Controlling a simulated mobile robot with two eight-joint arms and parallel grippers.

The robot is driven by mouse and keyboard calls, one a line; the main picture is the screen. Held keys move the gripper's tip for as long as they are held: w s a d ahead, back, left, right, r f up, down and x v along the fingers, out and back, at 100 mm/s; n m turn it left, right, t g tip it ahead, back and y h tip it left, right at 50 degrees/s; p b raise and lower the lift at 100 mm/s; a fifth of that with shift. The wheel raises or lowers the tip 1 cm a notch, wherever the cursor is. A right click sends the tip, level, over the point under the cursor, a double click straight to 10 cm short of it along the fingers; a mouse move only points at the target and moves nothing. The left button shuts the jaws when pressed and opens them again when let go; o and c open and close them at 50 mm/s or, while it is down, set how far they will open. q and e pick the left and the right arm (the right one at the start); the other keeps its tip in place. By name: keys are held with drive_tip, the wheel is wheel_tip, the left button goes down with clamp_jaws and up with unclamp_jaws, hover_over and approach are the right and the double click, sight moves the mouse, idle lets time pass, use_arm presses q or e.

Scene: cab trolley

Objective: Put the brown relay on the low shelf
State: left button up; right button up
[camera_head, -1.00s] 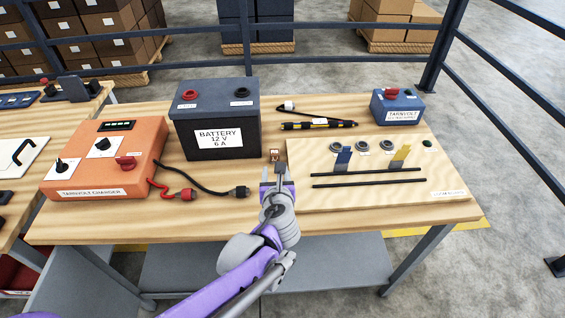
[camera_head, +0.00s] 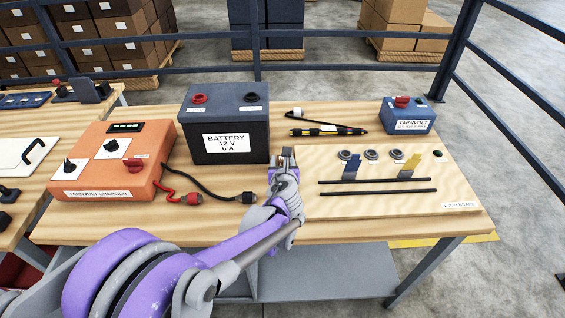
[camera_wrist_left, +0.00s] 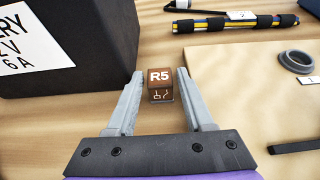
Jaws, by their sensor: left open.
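The brown relay (camera_wrist_left: 160,86) is a small cube marked R5. It stands on the wooden table top between the battery and the pale board. My left gripper (camera_wrist_left: 159,92) is open, with one finger on each side of the relay and a gap showing on both sides. In the head view my left gripper (camera_head: 283,160) mostly hides the relay. The low shelf (camera_head: 325,272) is the grey panel under the table, partly hidden by my left arm. My right gripper is not in view.
The black battery (camera_head: 226,125) stands just left of the gripper. The pale board (camera_head: 390,205) with rings and bars lies to the right. The orange charger (camera_head: 112,160) and its cable ends are at the left.

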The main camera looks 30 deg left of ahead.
use_arm(q)
clamp_jaws()
drive_tip(key=shift+r, duration=0.1)
idle(0.3)
wheel_tip(320, 180, up, 28)
drive_tip(key=p, duration=0.4)
drive_tip(key=d+f+m+h+p, duration=0.1)
drive_tip(key=d+f, duration=0.3)
drive_tip(key=f, duration=0.3)
drive_tip(key=d+f+t+h+p, duration=0.1)
drive_tip(key=d+f, duration=0.4)
drive_tip(key=f, duration=0.2)
drive_tip(key=d+f+m+h+p, duration=0.1)
drive_tip(key=d+f, duration=0.4)
drive_tip(key=f, duration=0.2)
drive_tip(key=shift+w+m+p, duration=0.3)
drive_tip(key=shift+p, duration=0.05)
drive_tip(key=shift+s+d+f, duration=0.2)
drive_tip(key=shift+f, duration=0.1)
